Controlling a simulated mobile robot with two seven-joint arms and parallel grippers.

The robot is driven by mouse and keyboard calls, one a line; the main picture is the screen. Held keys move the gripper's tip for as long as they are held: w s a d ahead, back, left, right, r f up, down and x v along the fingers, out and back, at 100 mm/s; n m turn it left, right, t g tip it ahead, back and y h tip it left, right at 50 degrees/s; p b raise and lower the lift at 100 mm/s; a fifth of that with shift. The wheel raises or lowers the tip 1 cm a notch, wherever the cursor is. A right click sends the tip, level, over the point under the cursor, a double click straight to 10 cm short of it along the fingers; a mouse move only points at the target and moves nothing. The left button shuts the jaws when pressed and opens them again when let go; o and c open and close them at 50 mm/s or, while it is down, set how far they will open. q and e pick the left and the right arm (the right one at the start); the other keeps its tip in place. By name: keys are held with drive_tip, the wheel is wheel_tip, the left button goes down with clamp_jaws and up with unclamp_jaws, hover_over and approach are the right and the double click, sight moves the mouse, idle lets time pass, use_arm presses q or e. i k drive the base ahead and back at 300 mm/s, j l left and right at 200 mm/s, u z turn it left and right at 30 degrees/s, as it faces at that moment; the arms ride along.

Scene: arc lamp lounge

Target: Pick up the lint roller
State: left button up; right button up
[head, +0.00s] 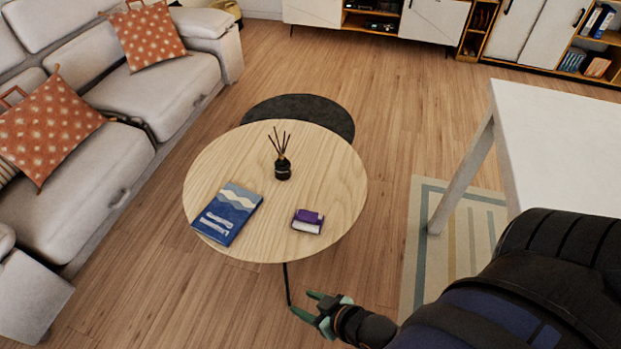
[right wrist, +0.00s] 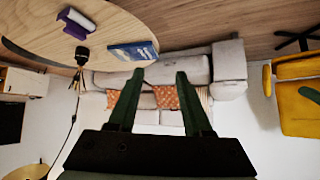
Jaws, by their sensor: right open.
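A small purple and white object, which looks like the lint roller (head: 308,221), lies on the round wooden table (head: 335,180) near its front right edge. It also shows at the top left of the right wrist view (right wrist: 76,22), with a white part and a purple part. My right gripper (head: 303,302) is open and empty, in front of the table and apart from the roller. Its two spread fingers show in the right wrist view (right wrist: 160,75) with nothing between them. My left gripper is in neither view.
A blue book (head: 228,213) lies left of the roller, and a dark reed diffuser (head: 282,170) stands behind it. A white table (head: 560,140) is at the right, and a light sofa (head: 95,165) with patterned cushions is at the left. A yellow chair (right wrist: 297,100) shows in the wrist view.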

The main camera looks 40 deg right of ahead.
sight(309, 221)
drive_tip(key=i+l, duration=0.15)
drive_tip(key=l, duration=0.2)
drive_tip(key=i+l, duration=0.15)
drive_tip(key=l, duration=0.2)
drive_tip(key=i+l, duration=0.15)
drive_tip(key=l, duration=0.2)
drive_tip(key=i+l, duration=0.15)
drive_tip(key=l, duration=0.2)
